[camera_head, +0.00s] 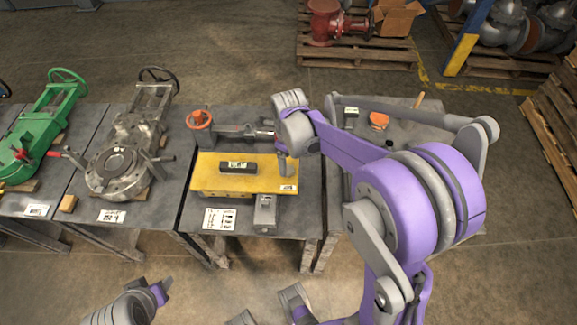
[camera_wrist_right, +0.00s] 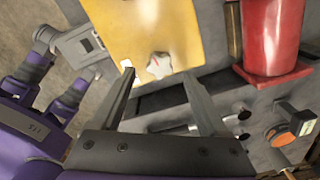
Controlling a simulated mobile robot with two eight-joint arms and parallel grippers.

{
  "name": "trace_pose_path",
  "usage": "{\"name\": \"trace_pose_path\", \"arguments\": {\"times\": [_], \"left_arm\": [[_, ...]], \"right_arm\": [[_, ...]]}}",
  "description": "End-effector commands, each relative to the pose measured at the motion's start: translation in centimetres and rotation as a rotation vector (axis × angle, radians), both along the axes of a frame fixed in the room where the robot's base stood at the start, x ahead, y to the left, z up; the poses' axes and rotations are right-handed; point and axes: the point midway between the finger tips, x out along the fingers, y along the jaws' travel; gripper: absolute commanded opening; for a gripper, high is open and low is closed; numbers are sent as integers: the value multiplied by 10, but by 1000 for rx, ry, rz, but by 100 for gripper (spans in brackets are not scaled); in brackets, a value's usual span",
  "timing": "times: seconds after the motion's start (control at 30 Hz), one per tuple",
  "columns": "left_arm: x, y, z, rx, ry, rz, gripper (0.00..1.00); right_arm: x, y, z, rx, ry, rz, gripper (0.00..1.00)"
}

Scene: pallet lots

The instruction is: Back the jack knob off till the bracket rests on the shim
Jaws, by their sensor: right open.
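The yellow bracket (camera_head: 215,180) lies on the middle grey table, with a dark labelled block (camera_head: 238,167) on it. In the right wrist view, a pale star-shaped knob with a red mark (camera_wrist_right: 158,66) sits over the yellow bracket (camera_wrist_right: 185,22). My right gripper (camera_head: 285,168) is above the bracket's right end and hides the knob in the head view. In the right wrist view my right gripper (camera_wrist_right: 158,78) is open, its fingers apart on either side of the knob, with no contact visible. The shim and any gap under the bracket cannot be made out.
A grey block (camera_head: 265,214) stands at the bracket's front edge, beside a label sheet (camera_head: 219,219). An orange handwheel (camera_head: 199,119) is behind left. A red cylindrical part (camera_wrist_right: 273,40) is close to the right finger's side. Valves stand on the left tables.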

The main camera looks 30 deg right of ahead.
Motion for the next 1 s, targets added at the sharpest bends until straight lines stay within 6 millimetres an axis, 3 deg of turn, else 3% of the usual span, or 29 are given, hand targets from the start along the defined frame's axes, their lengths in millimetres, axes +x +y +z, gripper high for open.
{"name": "trace_pose_path", "arguments": {"times": [0.2, 0.57, 0.67, 1.0], "left_arm": [[0, 0, -4, 0, 1, 0, 49], [-1, 0, -4, 0, 1, 0, 49], [-1, 0, -4, 0, 1, 0, 49], [-1, 0, -4, 0, 1, 0, 49]], "right_arm": [[0, 0, -28, 0, 0, 1, 78], [0, 0, -34, 0, 0, 1, 78], [0, 0, -33, 0, 0, 1, 63], [0, 0, -33, 0, 0, 1, 2]]}}
